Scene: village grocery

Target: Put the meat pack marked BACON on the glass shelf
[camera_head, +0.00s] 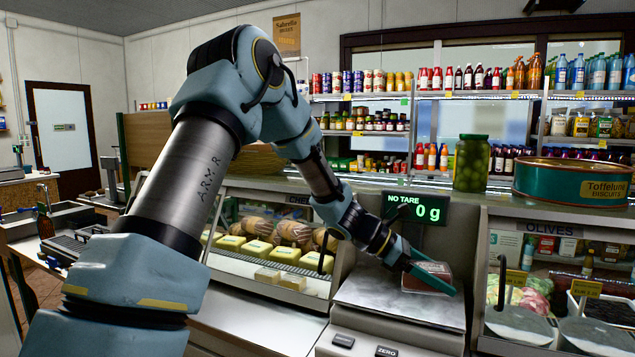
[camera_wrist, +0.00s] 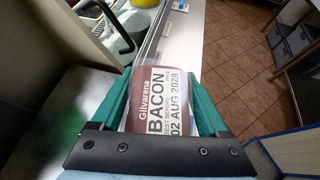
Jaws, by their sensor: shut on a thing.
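The meat pack marked BACON (camera_wrist: 160,98) is between the green fingers of my gripper (camera_wrist: 160,100) in the wrist view, its label facing the camera. In the head view my gripper (camera_head: 432,278) is shut on the reddish pack (camera_head: 428,271), over the metal plate of the weighing scale (camera_head: 390,305). I cannot tell whether the pack touches the plate. The scale's display (camera_head: 415,208) reads "NO TARE 0 g". Glass-fronted counters stand on both sides of the scale; I cannot tell which surface is the glass shelf.
Left of the scale, a display case (camera_head: 270,262) holds cheeses and bread-like loaves. On the right counter stand a jar of olives (camera_head: 470,163) and a green biscuit tin (camera_head: 573,182). An olives case (camera_head: 560,245) is below them. Stocked shelves line the back wall.

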